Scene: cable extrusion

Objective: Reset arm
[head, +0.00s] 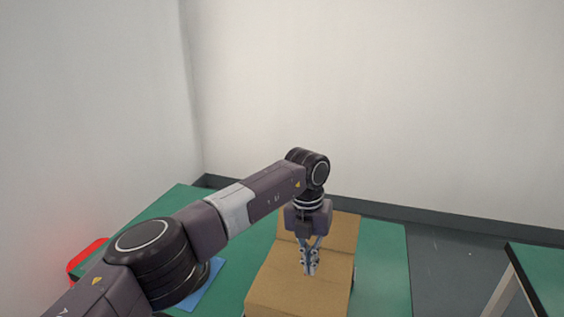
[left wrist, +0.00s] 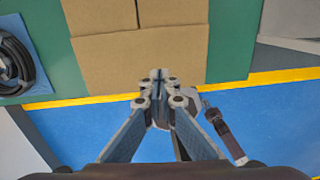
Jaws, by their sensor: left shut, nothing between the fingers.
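My left arm reaches in from the left in the head view, and its left gripper (head: 310,268) points down over the cardboard box (head: 300,295). The fingers are shut with nothing between them. In the left wrist view the closed fingertips (left wrist: 159,80) show in front of the box (left wrist: 105,55), whose brown panels fill the top middle. I cannot tell from these views whether the fingertips touch the box. My right gripper is not in view.
The box is on a green table (head: 390,265). A coiled black cable (left wrist: 14,62) lies on a blue piece at the left. A red item (head: 86,258) is at the table's left edge. Another green-topped table (head: 540,272) stands at the right, with a floor gap between.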

